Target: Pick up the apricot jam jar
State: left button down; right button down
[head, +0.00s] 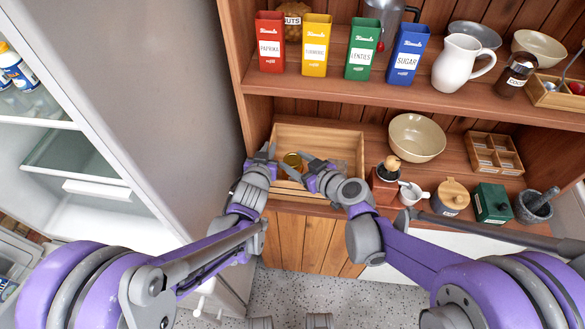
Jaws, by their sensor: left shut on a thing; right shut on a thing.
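A small jar with a golden-orange top (292,160), which I take to be the apricot jam jar, is at the front left of a light wooden tray (345,140) on the lower shelf. My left gripper (276,164) reaches it from the left and is shut on it. My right gripper (303,170) reaches it from the right and is also shut on it. The fingers hide much of the jar's side, and its label cannot be read. I cannot tell whether it is clear of the tray floor.
A beige bowl (417,137) and a divided wooden box (494,153) stand right of the tray. An open fridge (75,165) stands left.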

dwell(0.3)
notch_tip(320, 180, up, 10)
dwell(0.5)
pick_arm(q)
jog(key=c, duration=0.9)
grip_release()
jog(key=v, duration=1.2)
